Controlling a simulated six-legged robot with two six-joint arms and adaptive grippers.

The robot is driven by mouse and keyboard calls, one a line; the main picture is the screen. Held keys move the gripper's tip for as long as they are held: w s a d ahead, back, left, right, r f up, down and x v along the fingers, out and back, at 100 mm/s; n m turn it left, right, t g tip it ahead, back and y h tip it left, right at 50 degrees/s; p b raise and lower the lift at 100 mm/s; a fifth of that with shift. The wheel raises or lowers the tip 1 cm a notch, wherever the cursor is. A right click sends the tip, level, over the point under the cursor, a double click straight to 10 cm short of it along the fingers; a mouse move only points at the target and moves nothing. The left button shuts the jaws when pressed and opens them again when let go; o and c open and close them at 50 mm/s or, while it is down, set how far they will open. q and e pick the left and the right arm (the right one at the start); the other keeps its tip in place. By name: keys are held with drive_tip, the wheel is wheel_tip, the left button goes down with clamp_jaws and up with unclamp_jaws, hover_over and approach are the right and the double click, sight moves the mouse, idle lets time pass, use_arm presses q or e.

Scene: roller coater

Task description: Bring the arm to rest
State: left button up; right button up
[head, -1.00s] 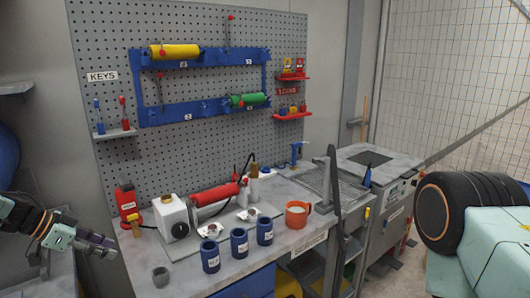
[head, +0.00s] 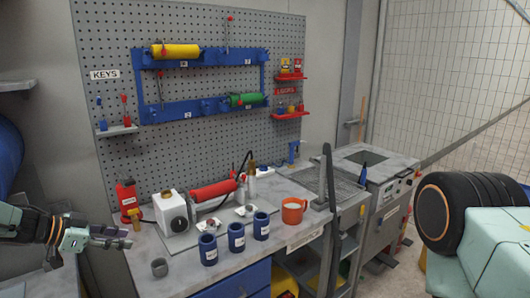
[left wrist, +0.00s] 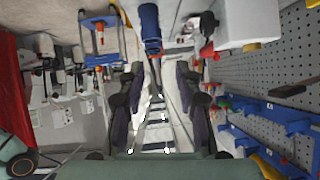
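The left arm reaches in nearly level from the left edge. My right gripper does not show in either view.
The pegboard (head: 200,135) with a blue rack (head: 205,108) stands behind.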

use_arm(q)
drive_tip(key=s+d+f+n+t+b, duration=0.25)
drive_tip(key=d+f+n, duration=0.25)
drive_tip(key=d+f, duration=0.4)
drive_tip(key=s+d+f+n+g+y+b, duration=0.2)
drive_tip(key=s+d+f+n+y+b, duration=0.25)
drive_tip(key=s+f, duration=0.65)
drive_tip(key=s+f+g+y+b, duration=0.1)
drive_tip(key=s+f+b, duration=0.3)
drive_tip(key=s, duration=0.6)
drive_tip(key=s+d+f+n+g+y+b, duration=0.1)
drive_tip(key=s+f+g+b, duration=0.3)
drive_tip(key=s+f, duration=0.5)
drive_tip(key=s+f+n+g+y+b, duration=0.1)
drive_tip(key=s+f+g+y+b, duration=0.1)
drive_tip(key=s+f, duration=0.5)
drive_tip(key=s+g+b, duration=0.1)
drive_tip(key=s+b, duration=0.1)
drive_tip(key=s, duration=0.3)
drive_tip(key=shift+s+d+f, duration=0.15)
drive_tip(key=shift+s+f, duration=0.1)
drive_tip(key=shift+s, duration=0.1)
drive_tip(key=shift+d, duration=0.1)
